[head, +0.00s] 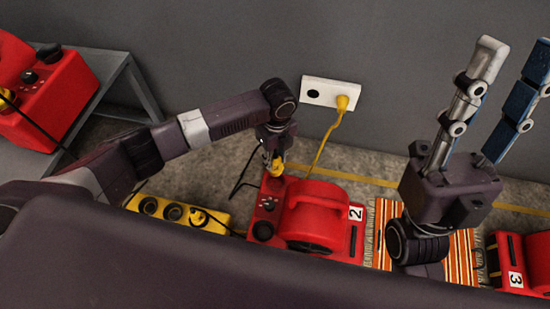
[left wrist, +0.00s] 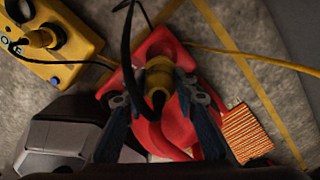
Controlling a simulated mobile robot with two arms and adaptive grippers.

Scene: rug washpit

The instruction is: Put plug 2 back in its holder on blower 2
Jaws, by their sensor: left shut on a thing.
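Blower 2 (head: 312,212) is red, marked with a white "2" label, and stands on the floor by the wall; it also fills the middle of the left wrist view (left wrist: 180,132). My left gripper (head: 274,150) is shut on a yellow plug (left wrist: 159,74), plug 2, with a black cable. The plug shows over the blower's back left side, in the head view (head: 275,166). I cannot tell whether it touches the blower, and its holder is not clearly visible. My right gripper (head: 487,105) is open and empty, fingers up, at the right.
A yellow power strip (head: 212,226) with a plug in it lies left of the blower. A white wall outlet (head: 325,94) holds another yellow plug (head: 343,103). A striped rug (head: 383,225) and blower 3 (head: 515,262) are at right. A bench (head: 118,75) bears another red blower (head: 45,95).

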